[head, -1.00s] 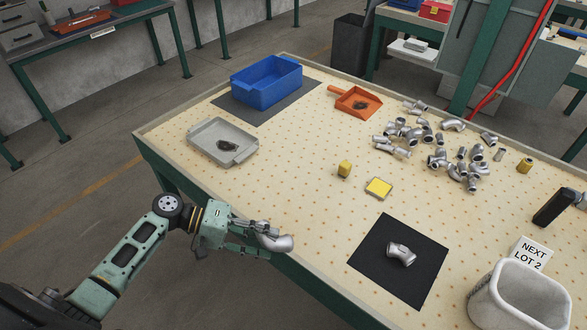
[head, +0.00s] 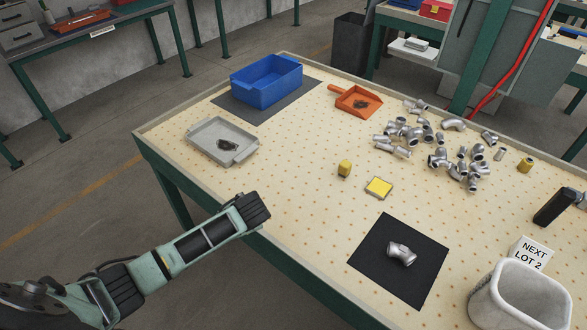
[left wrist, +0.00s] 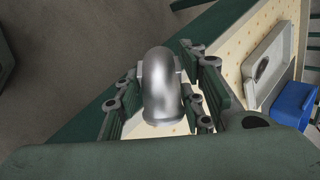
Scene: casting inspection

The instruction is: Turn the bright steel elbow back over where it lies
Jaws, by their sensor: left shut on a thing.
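In the left wrist view, a bright steel elbow (left wrist: 162,92) sits between the two dark fingers of my left gripper (left wrist: 160,80), which is shut on it. The table edge and floor lie beyond it. In the head view my left arm reaches in from the left to the table's near edge; its gripper and the held elbow are hidden there. Another steel fitting (head: 401,254) lies on the black mat (head: 375,262). My right gripper is not in view.
Several steel fittings (head: 438,160) lie loose at the right. A grey tray (head: 196,147), blue bin (head: 265,88), orange dustpan (head: 352,108) and yellow blocks (head: 379,187) stand on the table. A whitish bin (head: 490,305) is near right.

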